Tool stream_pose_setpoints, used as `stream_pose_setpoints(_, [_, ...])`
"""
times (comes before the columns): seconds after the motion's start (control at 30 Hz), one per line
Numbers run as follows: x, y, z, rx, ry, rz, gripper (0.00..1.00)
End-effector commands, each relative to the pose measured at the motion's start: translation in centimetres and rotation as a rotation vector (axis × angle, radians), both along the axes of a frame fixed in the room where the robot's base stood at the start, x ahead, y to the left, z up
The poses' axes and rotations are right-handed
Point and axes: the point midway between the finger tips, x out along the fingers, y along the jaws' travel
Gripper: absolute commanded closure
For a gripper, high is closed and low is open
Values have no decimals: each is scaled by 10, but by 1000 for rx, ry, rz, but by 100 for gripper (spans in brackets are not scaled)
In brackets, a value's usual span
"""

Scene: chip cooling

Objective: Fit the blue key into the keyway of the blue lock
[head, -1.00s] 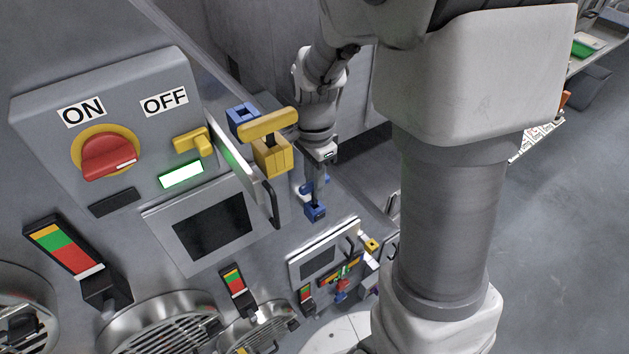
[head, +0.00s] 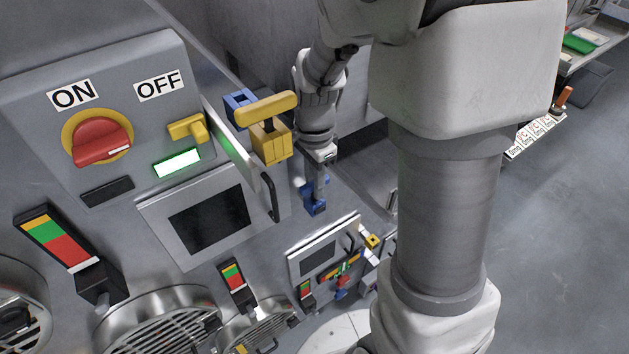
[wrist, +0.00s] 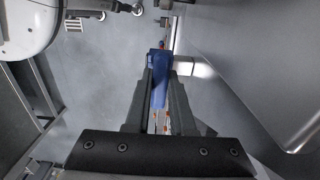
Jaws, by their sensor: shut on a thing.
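My gripper (wrist: 160,95) is shut on the blue key (wrist: 159,80), which stands between the two fingers in the wrist view. In the head view the key (head: 312,199) hangs below my wrist, beside the machine's side edge, with my gripper (head: 319,186) partly hiding it. The blue lock (head: 236,101) is a blue block at the upper left of the held key, behind a yellow key and partly hidden by it. The held key is clearly apart from the blue lock. The lock's keyway cannot be made out.
A yellow key (head: 267,106) sits in a yellow lock (head: 271,146) in front of the blue lock. A grey control panel (head: 125,105) with a red knob (head: 103,141) is at the left.

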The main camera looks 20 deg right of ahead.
Motion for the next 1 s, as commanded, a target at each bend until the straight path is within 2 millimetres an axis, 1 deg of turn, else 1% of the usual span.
stream_pose_setpoints(0.6, [0,0,-16,0,0,0,100])
stream_pose_setpoints(0.63, [0,0,-16,0,-1,0,76])
stream_pose_setpoints(0.77, [0,0,-15,0,-1,0,53])
stream_pose_setpoints(0.8, [0,0,-15,0,-1,0,46])
stream_pose_setpoints(0.83, [0,0,-15,0,-1,0,43])
stream_pose_setpoints(1.0, [0,0,-15,0,-1,0,43])
